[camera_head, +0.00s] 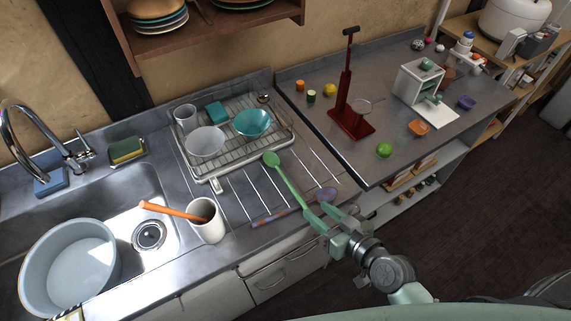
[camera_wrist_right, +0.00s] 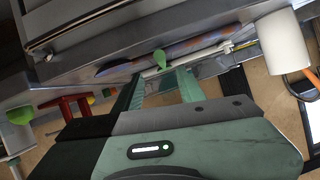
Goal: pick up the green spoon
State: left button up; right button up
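The green spoon (camera_head: 286,180) lies on the drainboard beside the dish rack, bowl end toward the rack and handle toward my right gripper. My right gripper (camera_head: 322,214) is at the counter's front edge, close to the handle end. In the right wrist view its two fingers (camera_wrist_right: 162,88) are apart with nothing between them. A green end, apparently the spoon's handle (camera_wrist_right: 160,58), shows just beyond the fingertips. I cannot tell whether they touch it. My left gripper is not in view.
A purple and brown utensil (camera_head: 284,210) lies across the drainboard near the spoon handle and gripper. A white cup (camera_head: 208,222) with an orange utensil stands left. The dish rack (camera_head: 222,168) holds bowls. A red stand (camera_head: 350,122) and green ball (camera_head: 384,150) are right.

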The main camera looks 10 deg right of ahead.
aim_at(300, 198)
jog(key=p+x, duration=0.1)
jog(key=x, duration=0.6)
jog(key=shift+w+a+r+p, duration=0.15)
jog(key=shift+w+a+p, duration=0.05)
jog(key=shift+p, duration=0.2)
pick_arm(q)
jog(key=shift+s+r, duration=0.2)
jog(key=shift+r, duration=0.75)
pick_arm(e)
grip_shut()
